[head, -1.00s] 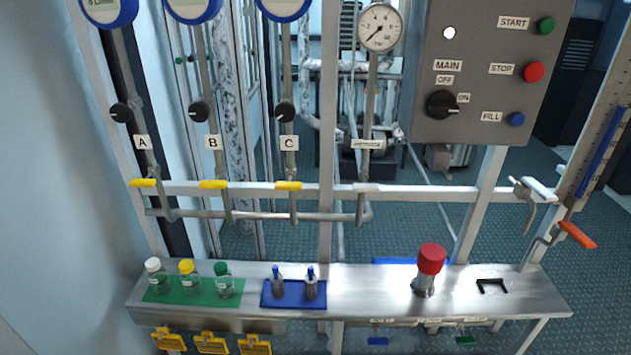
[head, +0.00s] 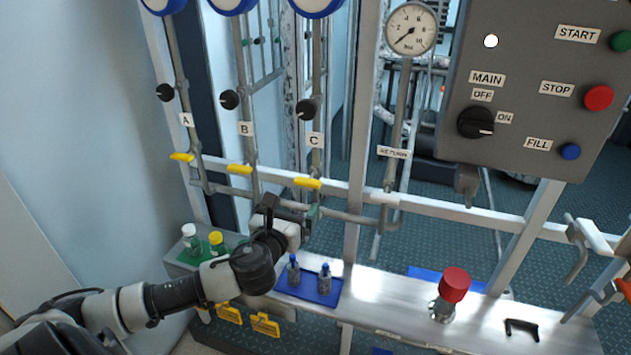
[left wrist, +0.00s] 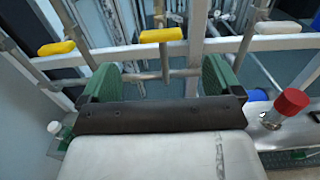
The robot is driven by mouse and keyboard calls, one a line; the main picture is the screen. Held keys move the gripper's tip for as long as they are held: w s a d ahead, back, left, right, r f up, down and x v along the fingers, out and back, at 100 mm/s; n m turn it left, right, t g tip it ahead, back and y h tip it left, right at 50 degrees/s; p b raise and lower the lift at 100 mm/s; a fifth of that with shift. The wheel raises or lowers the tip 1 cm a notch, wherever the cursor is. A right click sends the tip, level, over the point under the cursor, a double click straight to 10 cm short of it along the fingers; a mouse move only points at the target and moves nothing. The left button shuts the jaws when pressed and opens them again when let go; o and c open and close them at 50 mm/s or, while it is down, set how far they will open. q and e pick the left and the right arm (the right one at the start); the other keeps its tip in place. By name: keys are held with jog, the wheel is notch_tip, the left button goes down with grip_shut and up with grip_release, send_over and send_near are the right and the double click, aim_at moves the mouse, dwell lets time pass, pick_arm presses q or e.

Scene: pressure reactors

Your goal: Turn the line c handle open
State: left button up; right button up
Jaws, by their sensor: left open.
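The yellow line C handle (head: 307,183) sits below the C label (head: 315,140) on the third upright pipe. It lies crosswise to that pipe, like the yellow handles of line A (head: 182,156) and line B (head: 240,169). My left gripper (head: 313,211) is just below the line C handle in the head view. In the left wrist view, its two green fingers (left wrist: 162,76) are spread and empty. The line C handle (left wrist: 161,35) shows beyond and between them, apart from both. The line B handle (left wrist: 56,47) is to its left.
A horizontal rail (head: 340,193) runs behind the handles. Below, the metal shelf (head: 390,300) bears capped bottles, a blue mat (head: 312,292) with two small blue-topped items, and a red-capped fitting (head: 454,286). A control box (head: 540,90) hangs at right.

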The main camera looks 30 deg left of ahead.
aim_at(306, 184)
pick_arm(q)
jog(key=p+x, duration=0.1)
jog(key=x, duration=0.8)
jog(key=shift+w, duration=0.3)
jog(key=c, duration=0.9)
